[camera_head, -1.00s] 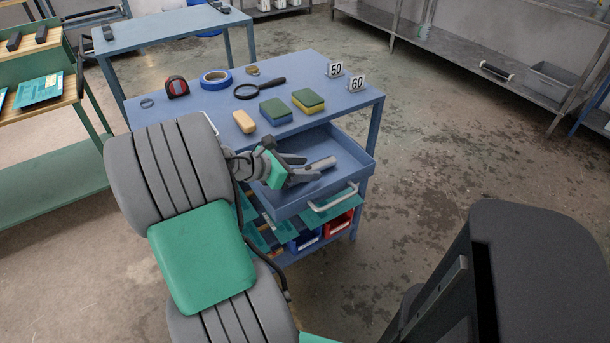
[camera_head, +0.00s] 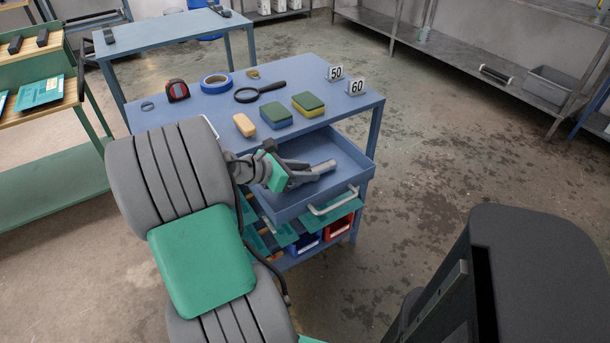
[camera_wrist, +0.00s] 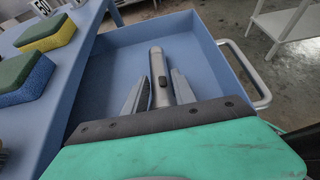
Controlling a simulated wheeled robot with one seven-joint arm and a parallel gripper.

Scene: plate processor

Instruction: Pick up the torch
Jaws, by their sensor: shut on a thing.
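The torch (camera_wrist: 158,69) is a slim grey metal cylinder with a dark button. It is in the open blue drawer (camera_wrist: 219,65), seen from above in the wrist view. My gripper (camera_wrist: 161,82) is shut on the torch, with one finger along each side of its body. In the head view the torch (camera_head: 323,166) sticks out beyond the fingers of my gripper (camera_head: 308,172), inside the drawer. Its rear end is hidden by my gripper's body. I cannot tell whether the torch touches the drawer floor.
The blue table (camera_head: 208,104) above the drawer holds sponges (camera_head: 308,104), a magnifying glass (camera_head: 260,92), blue tape (camera_head: 216,83), a tape measure (camera_head: 177,91) and number signs (camera_head: 356,86). The drawer walls surround my gripper. Red and blue bins (camera_head: 338,227) sit below. Floor to the right is clear.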

